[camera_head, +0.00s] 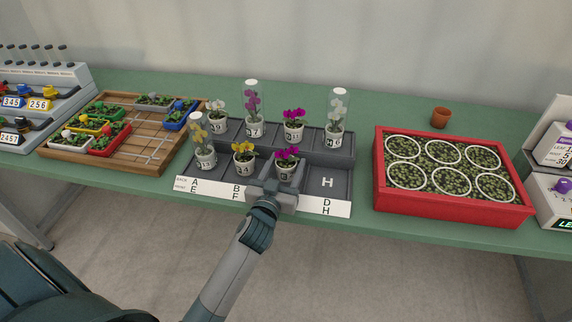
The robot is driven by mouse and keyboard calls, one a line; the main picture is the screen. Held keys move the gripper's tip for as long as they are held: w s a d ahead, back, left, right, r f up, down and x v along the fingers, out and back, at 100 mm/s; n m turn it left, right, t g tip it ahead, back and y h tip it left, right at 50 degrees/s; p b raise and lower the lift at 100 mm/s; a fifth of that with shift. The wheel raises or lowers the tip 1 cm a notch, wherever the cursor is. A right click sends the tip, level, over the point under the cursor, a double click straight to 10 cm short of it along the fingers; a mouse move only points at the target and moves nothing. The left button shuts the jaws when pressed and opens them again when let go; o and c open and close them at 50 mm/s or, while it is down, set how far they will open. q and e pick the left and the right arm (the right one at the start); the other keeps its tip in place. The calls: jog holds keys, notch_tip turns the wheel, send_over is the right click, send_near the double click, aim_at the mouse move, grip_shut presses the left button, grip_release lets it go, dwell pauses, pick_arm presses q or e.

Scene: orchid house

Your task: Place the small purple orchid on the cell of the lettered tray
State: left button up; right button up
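The lettered tray (342,187) is dark grey with two rows of cells and a white label strip in front. A small magenta-purple orchid in a white pot (286,171) is in its front row, third column. A similar one (293,122) stands behind it in the back row. The front right cell, marked H (327,182), is empty. My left gripper (277,190) is at the tray's front edge, right by the front purple orchid's pot, and covers part of the label strip. Its fingers are too hidden to tell whether they grip the pot. My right gripper is out of view.
Other tray cells hold a white orchid (217,121), a yellow one (243,163) and several under clear covers, such as a tall purple one (253,126). A red crate (452,208) stands right, a wooden board (150,160) left. A clay pot (441,117) stands behind the crate.

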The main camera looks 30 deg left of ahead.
aim_at(283, 171)
pick_arm(q)
jog(key=shift+o, duration=0.3)
jog(key=shift+r, duration=0.15)
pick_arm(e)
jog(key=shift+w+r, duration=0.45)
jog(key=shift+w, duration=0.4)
pick_arm(q)
jog(key=shift+s, duration=0.1)
jog(key=shift+s, duration=0.35)
jog(key=s, duration=0.2)
jog(key=s+d+b, duration=0.1)
jog(key=s, duration=0.2)
jog(key=shift+s, duration=0.15)
jog(key=s, duration=0.2)
jog(key=s+d, duration=0.1)
jog(key=s, duration=0.1)
jog(key=shift+s, duration=0.4)
jog(key=shift+s+b, duration=0.3)
jog(key=shift+s, duration=0.1)
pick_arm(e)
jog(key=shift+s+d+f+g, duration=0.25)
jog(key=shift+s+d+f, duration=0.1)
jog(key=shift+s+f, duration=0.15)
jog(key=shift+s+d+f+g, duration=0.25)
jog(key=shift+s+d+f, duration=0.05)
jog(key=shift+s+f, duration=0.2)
